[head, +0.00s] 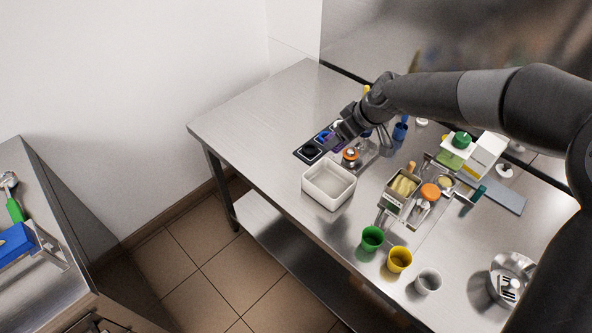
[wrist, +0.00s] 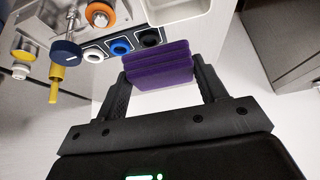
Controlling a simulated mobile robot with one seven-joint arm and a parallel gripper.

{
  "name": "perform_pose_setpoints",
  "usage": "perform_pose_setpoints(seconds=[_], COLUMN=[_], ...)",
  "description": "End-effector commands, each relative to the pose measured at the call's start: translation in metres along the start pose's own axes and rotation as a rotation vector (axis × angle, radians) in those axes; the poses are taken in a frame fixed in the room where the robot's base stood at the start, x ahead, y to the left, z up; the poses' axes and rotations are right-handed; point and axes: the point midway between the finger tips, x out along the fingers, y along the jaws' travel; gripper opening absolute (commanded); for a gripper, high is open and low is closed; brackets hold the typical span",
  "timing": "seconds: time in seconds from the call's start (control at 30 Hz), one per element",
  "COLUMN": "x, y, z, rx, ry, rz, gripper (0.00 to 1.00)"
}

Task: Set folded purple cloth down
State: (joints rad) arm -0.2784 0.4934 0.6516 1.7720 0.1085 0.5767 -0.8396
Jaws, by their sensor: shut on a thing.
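The folded purple cloth (wrist: 160,66) is a thick layered block in the wrist view. My gripper (wrist: 162,85) is shut on it, with one black finger at each side. Only a small bit of purple shows there, mostly hidden by the gripper. I cannot tell whether the cloth touches the surface under it.
A dark holder (head: 301,153) with black, blue and white rings is close to the gripper. A white bin (head: 328,187) stands in front of it. Green (head: 372,239) and yellow (head: 400,260) cups are near the front edge. The table's left end (head: 255,115) is clear.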

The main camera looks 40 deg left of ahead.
Motion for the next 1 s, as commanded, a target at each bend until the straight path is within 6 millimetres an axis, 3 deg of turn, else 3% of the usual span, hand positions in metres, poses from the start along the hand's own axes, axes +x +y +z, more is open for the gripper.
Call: perform_pose_setpoints(seconds=[0.1,0.27,0.8,1.0], x=[0.022,0.040,0.129,0.147], y=[-0.001,-0.003,-0.043,-0.050], z=[0.013,0.018,-0.025,-0.035], rx=[0.001,-0.002,-0.004,-0.001], ry=[-0.003,-0.001,-0.002,-0.001], rz=[-0.004,-0.002,-0.003,-0.001], gripper=[0.43,0.43,0.43,0.43])
